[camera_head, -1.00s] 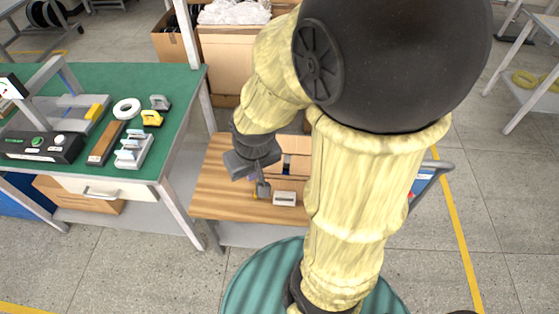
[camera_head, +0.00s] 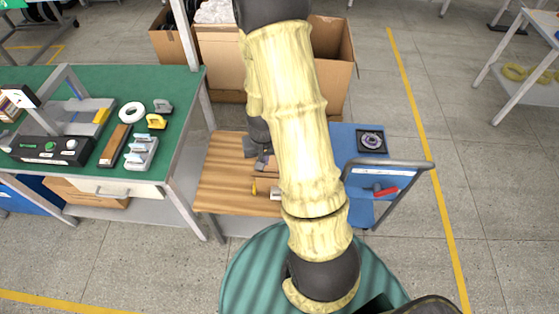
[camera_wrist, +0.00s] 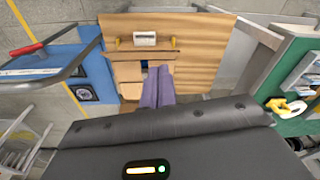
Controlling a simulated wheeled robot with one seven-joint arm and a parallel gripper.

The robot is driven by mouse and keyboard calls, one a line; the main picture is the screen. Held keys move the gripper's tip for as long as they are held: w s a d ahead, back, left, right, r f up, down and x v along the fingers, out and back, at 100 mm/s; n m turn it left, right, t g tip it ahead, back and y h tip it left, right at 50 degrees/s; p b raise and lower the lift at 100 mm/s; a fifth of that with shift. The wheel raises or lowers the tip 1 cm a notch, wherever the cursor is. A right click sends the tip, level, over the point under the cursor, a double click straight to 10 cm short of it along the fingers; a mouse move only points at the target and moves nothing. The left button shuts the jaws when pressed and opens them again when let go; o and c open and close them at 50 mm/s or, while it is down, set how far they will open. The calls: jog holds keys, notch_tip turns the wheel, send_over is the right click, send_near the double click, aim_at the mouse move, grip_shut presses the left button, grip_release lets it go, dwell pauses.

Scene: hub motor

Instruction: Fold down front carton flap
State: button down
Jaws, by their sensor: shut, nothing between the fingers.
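The small open carton (camera_wrist: 128,72) stands on the wooden tabletop in the wrist view. A tan strip along its upper edge in that view, next to the white device (camera_wrist: 145,38), looks like a flap or wall; I cannot tell its angle. My gripper (camera_wrist: 159,70) is shut and empty, its two fingers together over the carton. I cannot tell whether the fingertips touch cardboard. In the head view my arm hides most of the carton (camera_head: 266,173), and the fingers are not clear.
A blue cart (camera_head: 345,140) with a grey handle (camera_head: 400,163) carries a black square part (camera_head: 371,141) and a red-handled tool (camera_head: 385,191). A green workbench (camera_head: 185,105) with tools stands at the left. Bare wood (camera_head: 225,180) lies left of the carton.

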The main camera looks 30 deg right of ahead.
jog(key=s+d+f+m+g+p, duration=0.1)
jog(key=d+f+m+p, duration=0.1)
jog(key=d+f+p, duration=0.2)
notch_tip(320, 180, down, 4)
jog(key=shift+s+d+r+m+p, duration=0.25)
jog(key=shift+s+m+p, duration=0.05)
jog(key=shift+p, duration=0.45)
jog(key=shift+w+a, duration=0.1)
notch_tip(320, 180, down, 11)
jog(key=b, duration=0.7)
jog(key=shift+f+b, duration=0.2)
jog(key=shift+b, duration=0.2)
